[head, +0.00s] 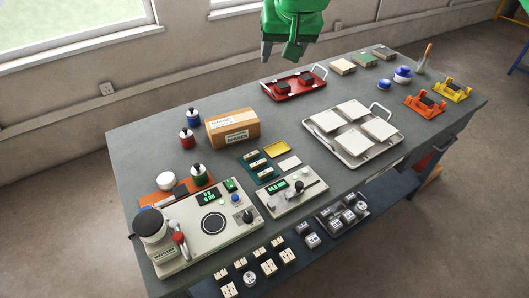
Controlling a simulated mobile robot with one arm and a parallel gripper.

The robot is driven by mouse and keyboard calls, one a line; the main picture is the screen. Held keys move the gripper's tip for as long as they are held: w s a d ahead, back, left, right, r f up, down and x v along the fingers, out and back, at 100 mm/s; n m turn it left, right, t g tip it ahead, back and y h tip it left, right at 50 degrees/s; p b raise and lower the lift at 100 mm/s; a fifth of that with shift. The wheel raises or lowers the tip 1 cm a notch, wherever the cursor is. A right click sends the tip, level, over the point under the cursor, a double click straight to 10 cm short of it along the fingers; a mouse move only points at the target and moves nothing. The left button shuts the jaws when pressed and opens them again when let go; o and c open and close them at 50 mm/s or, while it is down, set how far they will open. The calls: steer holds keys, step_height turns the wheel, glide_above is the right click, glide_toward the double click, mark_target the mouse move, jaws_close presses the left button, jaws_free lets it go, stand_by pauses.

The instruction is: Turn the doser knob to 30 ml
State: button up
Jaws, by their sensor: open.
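My green gripper (279,50) hangs at the top of the head view, high above the back of the table. Its grey fingers are apart and nothing shows between them. A small pale unit (281,206) with a green-lit display (278,186) stands at the front of the table; the digits are too small to read surely. A dark knob (298,186) sits on it. Left of it, a larger pale unit (192,240) has another lit display, a round dark plate and a black knob (247,217). I cannot tell for certain which is the doser. My gripper is far from both knobs.
Behind are small bottles (187,140) and a cardboard box (232,130). A red tray (294,86) and a tile tray (345,151) lie farther right. Grey table is bare at the back left.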

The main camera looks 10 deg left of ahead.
steer(key=a, duration=0.3)
steer(key=m+g+h, duration=0.3)
steer(key=m+g, duration=0.1)
steer(key=g, duration=0.1)
glide_above(248, 214)
step_height(248, 214, down, 29)
steer(key=shift+f, duration=3.85)
jaws_close()
